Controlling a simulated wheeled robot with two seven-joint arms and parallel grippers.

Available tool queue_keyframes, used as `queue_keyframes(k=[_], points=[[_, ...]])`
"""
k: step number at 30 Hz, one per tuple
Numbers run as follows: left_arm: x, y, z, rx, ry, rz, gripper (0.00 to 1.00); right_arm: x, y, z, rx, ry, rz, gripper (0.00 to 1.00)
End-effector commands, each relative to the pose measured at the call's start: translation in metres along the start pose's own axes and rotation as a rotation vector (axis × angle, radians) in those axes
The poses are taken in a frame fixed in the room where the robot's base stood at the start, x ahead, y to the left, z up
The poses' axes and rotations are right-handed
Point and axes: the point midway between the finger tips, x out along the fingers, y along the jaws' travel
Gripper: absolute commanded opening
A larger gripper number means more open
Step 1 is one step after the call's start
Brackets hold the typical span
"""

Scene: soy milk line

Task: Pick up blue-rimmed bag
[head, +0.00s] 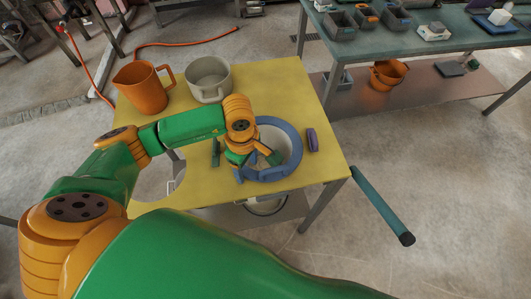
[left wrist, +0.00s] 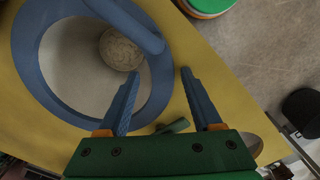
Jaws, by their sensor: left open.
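The blue-rimmed bag (head: 294,137) sits in the yellow table near its front right, with a thick round blue rim and a pale inside. In the left wrist view its rim (left wrist: 22,60) fills the left side, a blue bar (left wrist: 135,22) crosses its upper right, and a round beige lump (left wrist: 120,50) shows inside. My left gripper (head: 257,161) is open and empty at the rim's near left side. In the left wrist view its fingers (left wrist: 159,78) are apart, one overlapping the rim and the other over bare yellow table. Contact cannot be told. My right gripper is not in view.
An orange pitcher (head: 141,90) and a pale pot (head: 209,79) stand at the table's back. A purple item (head: 312,139) lies right of the bag. A teal bar (head: 381,205) juts out at the table's front right. A teal bench (head: 445,40) with grey bins stands beyond.

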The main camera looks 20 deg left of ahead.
Motion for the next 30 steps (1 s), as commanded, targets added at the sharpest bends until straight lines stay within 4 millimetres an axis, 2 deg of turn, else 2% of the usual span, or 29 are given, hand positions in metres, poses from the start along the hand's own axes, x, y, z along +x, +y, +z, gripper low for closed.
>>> queue_keyframes(k=[3,4,11,30], points=[[0.0001,0.0002,0.0001,0.0,0.0,0.0,0.66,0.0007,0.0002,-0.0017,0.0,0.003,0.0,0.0],[0.0001,0.0002,0.0001,0.0,0.0,0.0,0.62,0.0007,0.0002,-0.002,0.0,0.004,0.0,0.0],[-0.0002,0.0001,0.0001,0.0,-0.001,0.0,0.0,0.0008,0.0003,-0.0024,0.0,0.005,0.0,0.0],[-0.0006,0.0003,0.0001,0.0,-0.001,0.001,0.0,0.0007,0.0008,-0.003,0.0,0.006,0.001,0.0]])
